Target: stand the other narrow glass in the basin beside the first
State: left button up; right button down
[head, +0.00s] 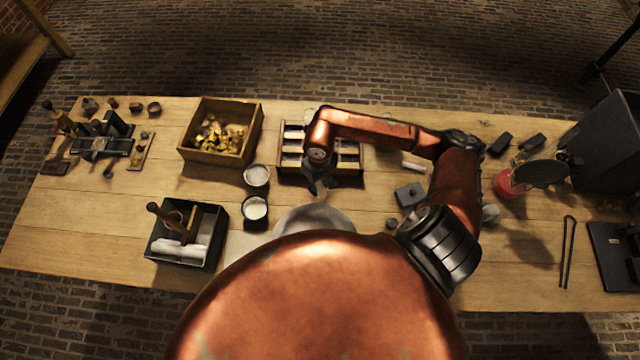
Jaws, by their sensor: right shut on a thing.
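My right gripper (319,187) points down just beyond the basin, in front of the compartment tray. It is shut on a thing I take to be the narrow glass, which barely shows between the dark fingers. The pale grey basin (290,222) stands at the table's near middle. My own copper body hides its near part. I cannot make out the first narrow glass in it. My left gripper is not in view.
Two dark jars with white contents (257,176) (255,208) stand left of the basin. A wooden compartment tray (291,180) lies behind the gripper. A wooden box of brass pieces (222,158) and a black caddy (212,236) stand left. A grey block (409,195) lies right.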

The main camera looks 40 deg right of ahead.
jog(key=shift+f, duration=0.15)
jog(key=c, duration=1.5)
grip_release()
